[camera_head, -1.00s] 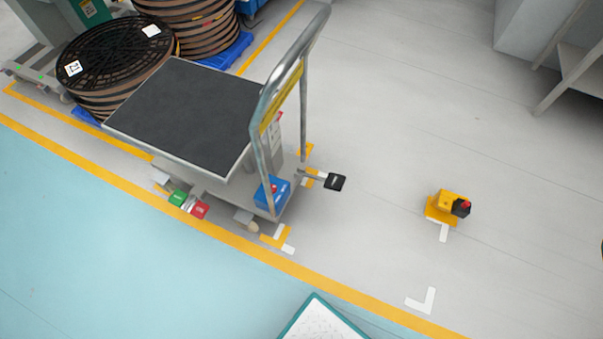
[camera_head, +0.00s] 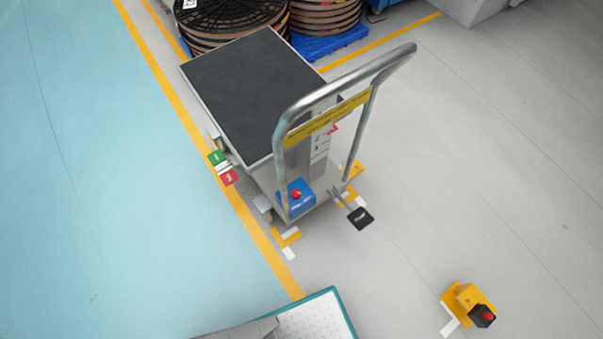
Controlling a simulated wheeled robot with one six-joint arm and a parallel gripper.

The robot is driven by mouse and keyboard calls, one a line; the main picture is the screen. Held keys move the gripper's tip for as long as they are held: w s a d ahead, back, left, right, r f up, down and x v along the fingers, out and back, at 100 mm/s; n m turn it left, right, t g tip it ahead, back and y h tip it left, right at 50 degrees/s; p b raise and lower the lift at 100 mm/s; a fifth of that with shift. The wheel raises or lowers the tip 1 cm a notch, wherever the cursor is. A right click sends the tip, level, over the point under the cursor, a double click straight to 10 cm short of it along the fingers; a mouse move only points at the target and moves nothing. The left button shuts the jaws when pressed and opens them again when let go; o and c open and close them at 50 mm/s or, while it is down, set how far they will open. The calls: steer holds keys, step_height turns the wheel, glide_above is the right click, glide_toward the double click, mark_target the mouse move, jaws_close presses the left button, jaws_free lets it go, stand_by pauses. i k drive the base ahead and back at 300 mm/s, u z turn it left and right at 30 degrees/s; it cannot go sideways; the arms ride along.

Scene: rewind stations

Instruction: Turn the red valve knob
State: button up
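A small round red knob (camera_head: 296,194) sits on a blue box (camera_head: 301,208) low at the handle end of a lift cart (camera_head: 236,86). The knob is small in view, and its turned position cannot be told. Another red part (camera_head: 333,128) shows partly behind the cart's handle, too hidden to identify. My gripper is not in view, so its distance from the knob cannot be seen.
The cart has a metal push handle (camera_head: 388,62) and a black pedal (camera_head: 360,218) sticking out. A yellow device with a red top (camera_head: 472,303) stands on the floor at the lower right. Cable reels (camera_head: 325,14) stand behind.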

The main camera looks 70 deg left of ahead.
mark_target(296, 193)
steer(key=u, duration=0.55)
steer(key=i, duration=0.75)
steer(key=u, duration=0.95)
steer(key=i, duration=0.25)
steer(key=u, duration=0.25)
